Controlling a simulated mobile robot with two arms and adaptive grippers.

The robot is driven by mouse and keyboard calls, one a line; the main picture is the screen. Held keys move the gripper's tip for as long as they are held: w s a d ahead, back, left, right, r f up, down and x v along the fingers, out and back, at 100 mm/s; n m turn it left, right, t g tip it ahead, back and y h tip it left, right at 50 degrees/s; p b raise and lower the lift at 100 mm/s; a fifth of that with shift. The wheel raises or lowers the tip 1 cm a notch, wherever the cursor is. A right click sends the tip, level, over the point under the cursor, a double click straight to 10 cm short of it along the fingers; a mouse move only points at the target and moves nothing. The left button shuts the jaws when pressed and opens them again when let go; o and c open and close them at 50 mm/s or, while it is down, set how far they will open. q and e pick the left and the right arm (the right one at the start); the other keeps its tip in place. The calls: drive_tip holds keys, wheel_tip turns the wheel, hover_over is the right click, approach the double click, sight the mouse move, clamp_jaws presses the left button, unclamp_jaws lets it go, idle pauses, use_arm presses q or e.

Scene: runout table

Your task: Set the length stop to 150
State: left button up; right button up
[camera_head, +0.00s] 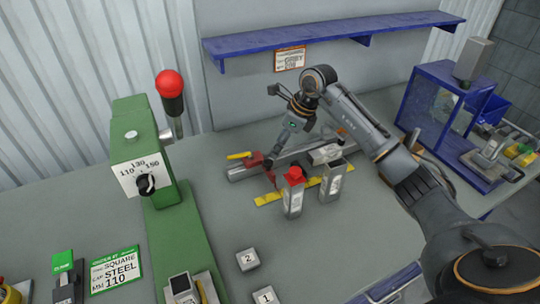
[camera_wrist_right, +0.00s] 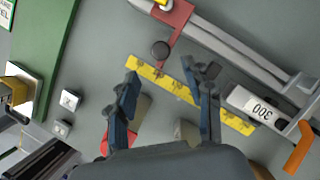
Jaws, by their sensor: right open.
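The red stop (camera_head: 256,160) with a yellow lever sits on the grey rail (camera_head: 243,173). A plate on the green machine reads 110, 130, 150 around a black knob (camera_head: 146,184). My left gripper is out of view.
A red-topped block (camera_head: 293,196) and a grey-topped block (camera_head: 331,184) stand in front of the rail. A white block marked 300 (camera_wrist_right: 255,104) is at the rail's right. A blue shelf (camera_head: 330,34) hangs behind; a blue frame (camera_head: 440,110) stands right.

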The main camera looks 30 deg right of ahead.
sight(269, 161)
drive_tip(key=p+x, duration=0.1)
drive_tip(key=x, duration=0.6)
drive_tip(key=shift+w+f, duration=0.15)
drive_tip(key=shift+w, duration=0.05)
clamp_jaws()
